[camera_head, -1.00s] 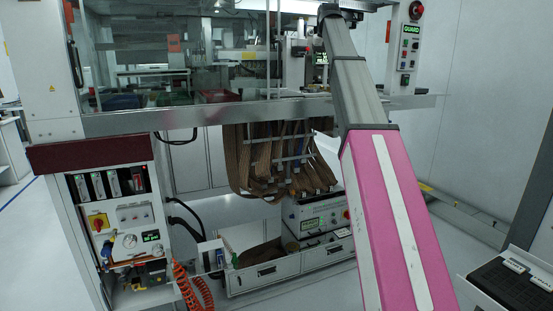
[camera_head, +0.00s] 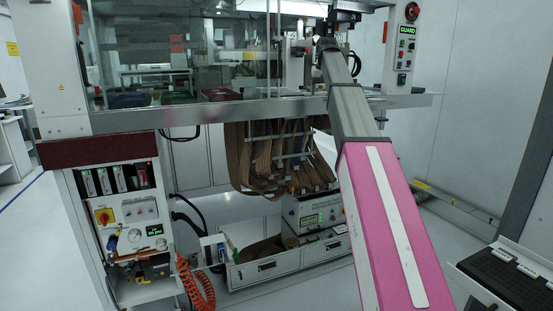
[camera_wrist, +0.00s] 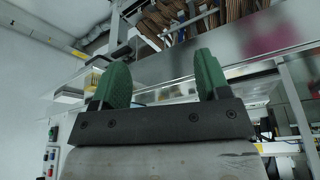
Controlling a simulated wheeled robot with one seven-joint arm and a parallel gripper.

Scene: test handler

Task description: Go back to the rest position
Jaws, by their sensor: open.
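My gripper (camera_wrist: 155,78) shows in the wrist view with its two green fingers wide apart and nothing between them. In the head view my pink and grey arm rises from the bottom right to the front of the test handler (camera_head: 200,118). The arm's far end is at the top, near the handler's upper opening; the fingers cannot be made out there. In the wrist view, a metal panel (camera_wrist: 255,45) of the machine and brown ribbon cables (camera_wrist: 205,15) lie beyond the fingers.
The handler's control panel (camera_head: 407,45) with a red button is right of my arm's end. Brown cables (camera_head: 270,160) hang below the ledge over an open drawer (camera_head: 275,265). A dark tray (camera_head: 510,275) is at the lower right. Bare floor shows at the left.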

